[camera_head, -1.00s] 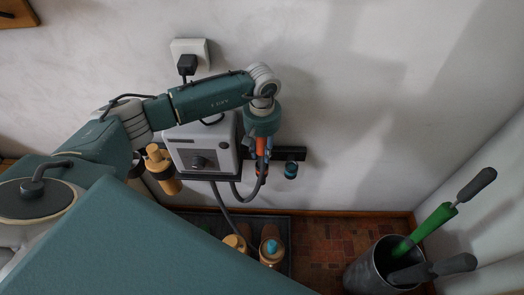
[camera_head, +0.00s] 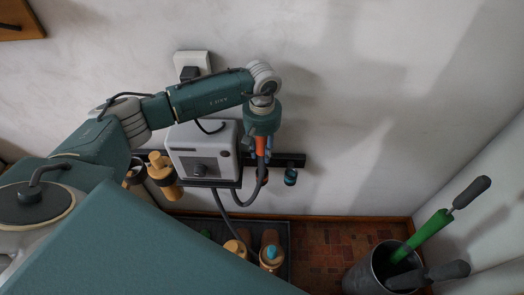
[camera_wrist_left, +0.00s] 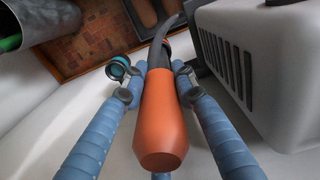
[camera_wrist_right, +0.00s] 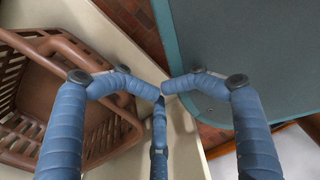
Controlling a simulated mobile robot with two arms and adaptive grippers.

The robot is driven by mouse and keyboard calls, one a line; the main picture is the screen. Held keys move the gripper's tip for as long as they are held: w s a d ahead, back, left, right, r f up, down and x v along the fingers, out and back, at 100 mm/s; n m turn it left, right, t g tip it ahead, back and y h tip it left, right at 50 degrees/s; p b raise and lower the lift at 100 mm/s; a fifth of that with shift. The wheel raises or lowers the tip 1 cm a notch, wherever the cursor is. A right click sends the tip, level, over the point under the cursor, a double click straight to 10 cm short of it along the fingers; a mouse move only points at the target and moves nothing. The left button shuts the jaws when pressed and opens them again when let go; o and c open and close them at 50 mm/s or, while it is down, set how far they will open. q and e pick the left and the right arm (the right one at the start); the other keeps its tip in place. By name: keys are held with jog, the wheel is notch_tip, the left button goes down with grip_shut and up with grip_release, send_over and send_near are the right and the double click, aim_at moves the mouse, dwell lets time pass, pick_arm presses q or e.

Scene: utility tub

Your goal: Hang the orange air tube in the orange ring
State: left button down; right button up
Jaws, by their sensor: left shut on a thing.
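The orange air tube is an orange grip (camera_head: 261,145) on a dark hose. My left gripper (camera_head: 262,155) is shut on the orange grip, right of the grey box and in front of the dark wall rail. In the left wrist view the orange grip (camera_wrist_left: 162,120) sits between the blue fingers, and its hose runs away from the camera. A teal ring (camera_head: 290,177) hangs at the rail's right. My right gripper (camera_wrist_right: 161,92) shows only in its wrist view, fingertips together and empty.
The grey box (camera_head: 203,152) is close on the tube's left. A tan tool (camera_head: 163,172) hangs left of it. Tan-topped items stand in a tray (camera_head: 285,262) below. A brown basket (camera_wrist_right: 60,95) is near my right gripper.

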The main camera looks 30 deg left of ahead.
aim_at(262, 140)
pick_arm(q)
jog(key=shift+r+p, duration=1.35)
jog(key=shift+r, duration=1.25)
jog(key=shift+r+p, duration=0.75)
jog(key=shift+r, duration=0.95)
jog(key=shift+f+b, duration=0.45)
jog(key=shift+f, duration=0.25)
jog(key=shift+f, duration=0.1)
jog(key=shift+f, duration=0.1)
jog(key=shift+a+f+b, duration=0.1)
jog(key=shift+f+b, duration=0.05)
jog(key=shift+b, duration=0.2)
jog(key=shift+f, duration=0.3)
